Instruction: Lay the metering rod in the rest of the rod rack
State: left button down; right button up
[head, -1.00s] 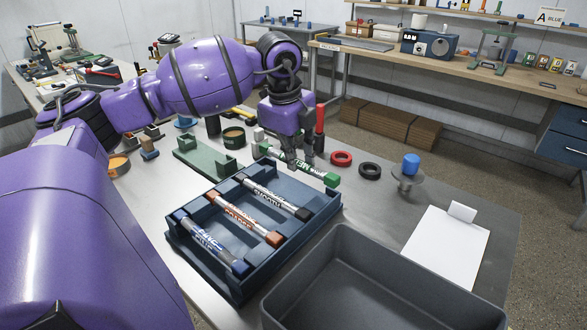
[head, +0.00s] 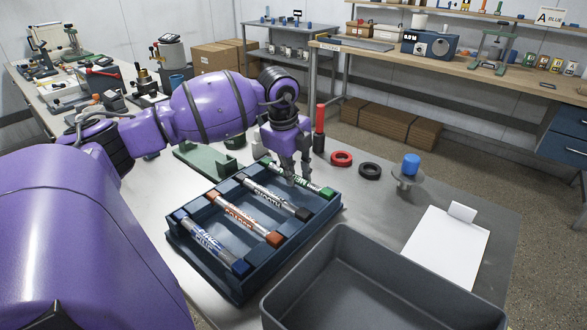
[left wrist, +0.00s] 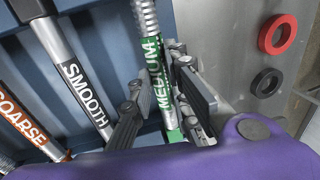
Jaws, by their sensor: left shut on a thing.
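The metering rod with the green MEDIUM label (head: 316,186) lies along the far right side of the blue rod rack (head: 237,284), level with the other rods. The wrist view shows it (left wrist: 148,22) running between the fingers. My left gripper (head: 291,180) is over the rack and shut on this rod near its middle. Whether the rod touches the bottom of its rest is hidden. The rack also holds a black SMOOTH rod (head: 262,190), an orange COARSE rod (head: 238,216) and a blue-ended rod (head: 207,239). My right gripper is not in view.
A grey bin (head: 385,290) stands in front of the rack. Red (head: 342,158) and black (head: 369,170) rings, a blue-topped stand (head: 410,170) and a white sheet (head: 443,250) are to the right. A green holder (head: 190,154) is behind the rack.

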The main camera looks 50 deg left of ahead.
pick_arm(q)
jog(key=c, duration=1.7)
grip_release()
jog(key=shift+o, duration=0.2)
notch_tip(320, 180, up, 12)
jog(key=s, duration=0.2)
jog(key=shift+s+d, duration=0.15)
jog(key=shift+s, duration=0.05)
